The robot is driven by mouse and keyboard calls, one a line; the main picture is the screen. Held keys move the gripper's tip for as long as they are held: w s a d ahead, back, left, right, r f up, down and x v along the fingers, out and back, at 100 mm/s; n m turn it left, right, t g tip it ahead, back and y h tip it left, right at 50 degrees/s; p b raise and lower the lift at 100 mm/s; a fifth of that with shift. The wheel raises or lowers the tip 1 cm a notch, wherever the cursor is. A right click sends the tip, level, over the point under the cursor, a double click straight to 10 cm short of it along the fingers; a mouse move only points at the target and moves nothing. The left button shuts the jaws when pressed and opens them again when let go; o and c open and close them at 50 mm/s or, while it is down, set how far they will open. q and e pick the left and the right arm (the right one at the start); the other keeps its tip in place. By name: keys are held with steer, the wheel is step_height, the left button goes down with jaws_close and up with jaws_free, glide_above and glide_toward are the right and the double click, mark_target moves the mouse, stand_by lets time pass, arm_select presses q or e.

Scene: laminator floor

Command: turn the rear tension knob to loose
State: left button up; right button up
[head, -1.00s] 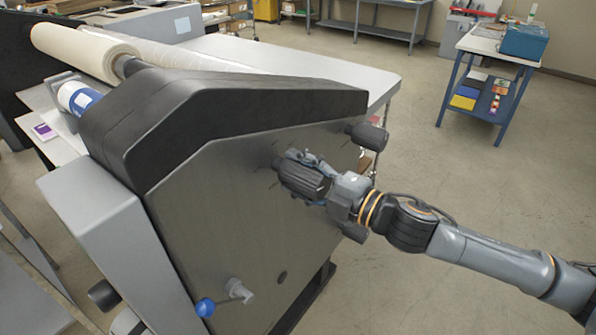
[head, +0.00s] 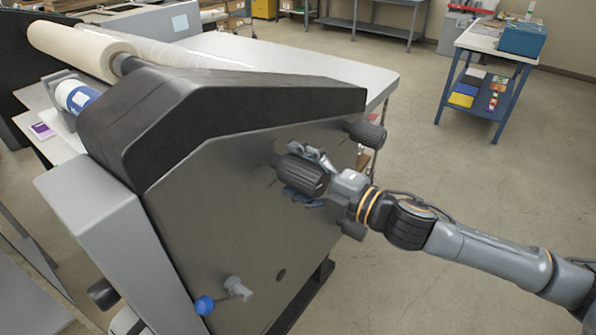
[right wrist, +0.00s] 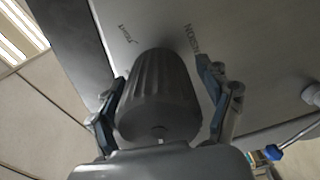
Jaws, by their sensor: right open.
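A black ribbed tension knob (head: 302,174) sticks out of the grey side panel of the laminator (head: 225,190). A second black knob (head: 367,133) sits farther off, near the panel's far edge. My right gripper (head: 309,177) is open around the first knob, one finger above and one below. In the right wrist view this knob (right wrist: 160,98) lies between the two spread fingers, with visible gaps at both sides. Printed lettering shows on the panel behind it, including a word like "TENSION". I cannot read the knob's setting.
A crank with a blue ball handle (head: 205,305) is lower on the same panel. Film rolls (head: 80,48) lie at the machine's top left. A blue-legged cart (head: 490,70) stands at the back right, with clear floor between.

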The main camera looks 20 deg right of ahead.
steer(key=shift+s+d+f, duration=0.1)
steer(key=shift+s+d, duration=0.4)
steer(key=v, duration=1)
steer(key=shift+s, duration=0.3)
steer(key=shift+d, duration=0.15)
